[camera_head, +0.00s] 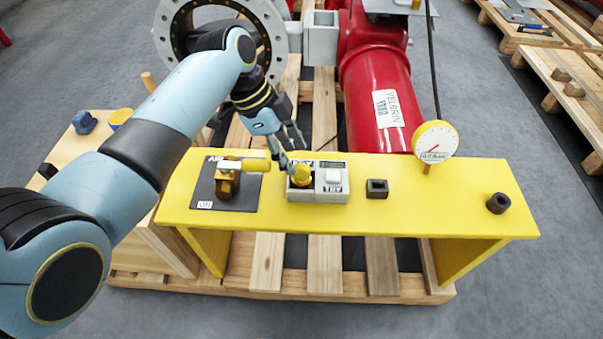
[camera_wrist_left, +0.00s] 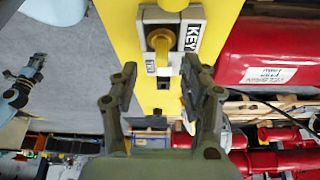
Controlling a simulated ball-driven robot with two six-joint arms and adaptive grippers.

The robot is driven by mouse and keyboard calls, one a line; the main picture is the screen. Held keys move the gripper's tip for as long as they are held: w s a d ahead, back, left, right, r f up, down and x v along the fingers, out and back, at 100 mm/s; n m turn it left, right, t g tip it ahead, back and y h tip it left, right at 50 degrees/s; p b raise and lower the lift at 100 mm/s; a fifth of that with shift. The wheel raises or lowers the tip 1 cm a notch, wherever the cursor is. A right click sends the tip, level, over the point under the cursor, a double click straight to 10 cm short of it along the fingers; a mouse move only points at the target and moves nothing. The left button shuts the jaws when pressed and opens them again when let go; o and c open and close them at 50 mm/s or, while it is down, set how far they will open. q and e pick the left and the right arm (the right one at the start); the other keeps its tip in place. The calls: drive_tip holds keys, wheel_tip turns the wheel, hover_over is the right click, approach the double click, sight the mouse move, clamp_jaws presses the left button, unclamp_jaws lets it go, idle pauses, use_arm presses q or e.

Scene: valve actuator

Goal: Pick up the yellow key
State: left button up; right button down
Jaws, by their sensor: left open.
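The yellow key (camera_head: 301,175) sits in the left half of a small grey-white box (camera_head: 332,183) on the yellow bench. In the left wrist view the yellow key (camera_wrist_left: 162,52) stands in its dark recess, next to a label reading KEY. My left gripper (camera_head: 292,150) is just behind and above the key in the head view, its fingers apart and empty. In the left wrist view the open fingers of my left gripper (camera_wrist_left: 159,68) point toward the key, one on either side in the picture. What looks like my right gripper (camera_wrist_left: 30,75) shows small at the left edge.
On the yellow bench (camera_head: 440,197), a valve with a yellow handle (camera_head: 229,180) stands left of the box. A black square socket (camera_head: 377,188) and a dark round piece (camera_head: 498,203) lie to the right. A gauge (camera_head: 435,142) and red pipe (camera_head: 380,95) stand behind.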

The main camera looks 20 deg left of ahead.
sight(299, 166)
use_arm(q)
drive_tip(key=b+x, duration=0.1)
drive_tip(key=x, duration=0.4)
drive_tip(key=shift+w+d+f, duration=0.1)
drive_tip(key=shift+d+f, duration=0.05)
drive_tip(key=shift+d, duration=0.05)
clamp_jaws()
